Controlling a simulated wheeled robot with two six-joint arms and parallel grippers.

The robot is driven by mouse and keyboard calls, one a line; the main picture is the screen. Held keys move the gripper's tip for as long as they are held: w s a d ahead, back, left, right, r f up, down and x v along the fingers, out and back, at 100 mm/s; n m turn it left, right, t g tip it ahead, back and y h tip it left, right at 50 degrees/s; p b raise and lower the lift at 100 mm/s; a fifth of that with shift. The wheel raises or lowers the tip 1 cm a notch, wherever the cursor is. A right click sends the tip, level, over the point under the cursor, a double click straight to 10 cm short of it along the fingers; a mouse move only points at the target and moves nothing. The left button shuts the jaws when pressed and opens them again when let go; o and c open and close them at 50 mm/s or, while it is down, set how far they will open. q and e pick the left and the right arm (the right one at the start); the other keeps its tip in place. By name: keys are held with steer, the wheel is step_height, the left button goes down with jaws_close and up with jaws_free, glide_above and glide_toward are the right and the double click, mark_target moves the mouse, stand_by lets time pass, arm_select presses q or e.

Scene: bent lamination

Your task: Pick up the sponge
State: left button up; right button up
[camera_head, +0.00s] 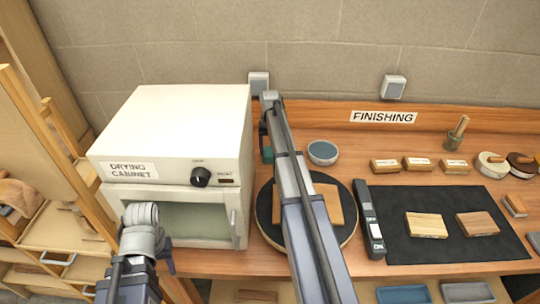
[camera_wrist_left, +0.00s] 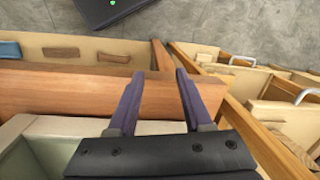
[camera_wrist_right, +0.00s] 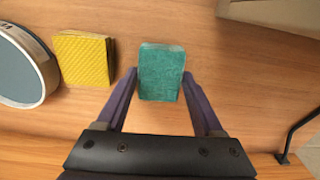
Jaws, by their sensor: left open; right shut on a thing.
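The sponge, a teal block (camera_wrist_right: 161,82), stands between the fingers of my right gripper (camera_wrist_right: 159,74) in the right wrist view. The gripper is shut on it, with a finger at each side. In the head view a small teal part (camera_head: 267,154) shows beside my right arm, at the back of the bench; the arm hides most of that spot. My left gripper (camera_wrist_left: 160,72) is open and empty in the left wrist view, over the bench's front edge. In the head view my left arm is in front of the drying cabinet (camera_head: 175,130).
A yellow textured block (camera_wrist_right: 83,58) lies left of the sponge, near a round grey-topped bowl (camera_wrist_right: 22,68). A round black turntable (camera_head: 265,215) with a wooden board lies under my right arm. A black mat (camera_head: 450,250) bears two wood blocks. Wooden drawers stand at the left.

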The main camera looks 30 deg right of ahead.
mark_target(270, 151)
steer(key=shift+c, duration=0.9)
steer(key=shift+r, duration=0.1)
step_height(270, 151, up, 10)
steer(key=p, duration=1)
steer(key=o, duration=0.7)
steer(key=c, duration=0.6)
steer(key=s+d, duration=0.3)
steer(key=d, duration=0.3)
steer(key=s+d, duration=0.3)
steer(key=d, duration=0.3)
steer(key=s+d, duration=0.3)
steer(key=d, duration=0.3)
steer(key=shift+s+d+r, duration=0.15)
steer(key=shift+s+d, duration=0.2)
